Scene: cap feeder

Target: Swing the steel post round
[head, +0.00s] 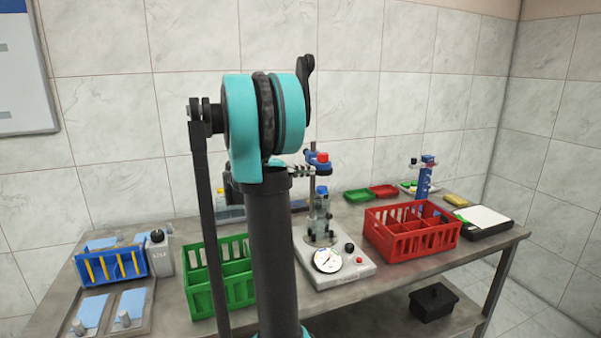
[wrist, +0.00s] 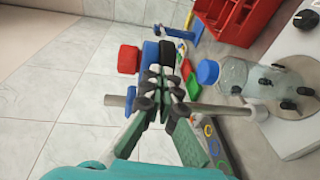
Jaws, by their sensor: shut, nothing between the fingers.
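The steel post (head: 312,151) stands upright on a white machine base (head: 348,276) in the middle of the bench. Near its top it carries a blue clamp piece with a red knob (head: 322,157). In the wrist view the steel post (wrist: 215,108) runs sideways across the picture, and the red knob (wrist: 129,59) shows at upper left. My gripper (wrist: 154,84) is shut and empty, its fingers in front of the post and beside the blue piece; I cannot tell if they touch it. In the head view my gripper (head: 303,169) is small beside the post, partly behind my arm.
A clear bottle with a blue cap (wrist: 208,72) stands beside the post. A dial gauge (head: 327,260) is at the base's front. A red crate (head: 410,237) is to the right, a green crate (head: 220,280) and a blue rack (head: 110,265) to the left. A black scale (head: 485,222) sits far right.

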